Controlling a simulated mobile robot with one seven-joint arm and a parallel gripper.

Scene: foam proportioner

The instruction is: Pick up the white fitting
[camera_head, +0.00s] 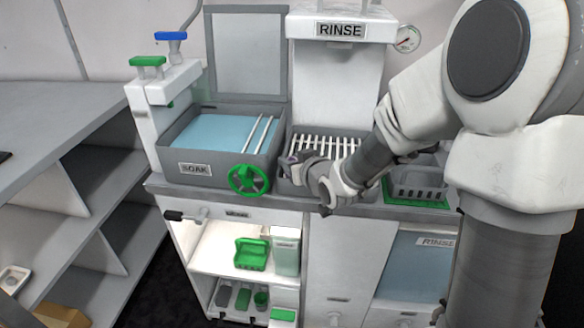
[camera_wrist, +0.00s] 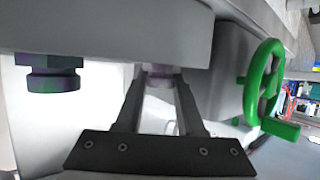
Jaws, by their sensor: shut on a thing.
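In the wrist view, my gripper (camera_wrist: 159,74) has its two dark fingers closed on the sides of a pale fitting (camera_wrist: 159,82). The fitting is short and round, whitish with a purple tint, and sits just under the lower edge of a large grey-white body. Its upper end is hidden by that body, so I cannot tell whether it is still attached. In the head view, my wrist is in front of the rinse basin, right of the green handwheel; the fingertips and the fitting cannot be made out there.
A dark round fitting (camera_wrist: 57,80) hangs left of my fingers. The green handwheel (camera_head: 248,180) is close by on the soak tank (camera_head: 195,168). A grey basket (camera_head: 418,184) stands right of my wrist. Below is an open cabinet with a green bin (camera_head: 251,254).

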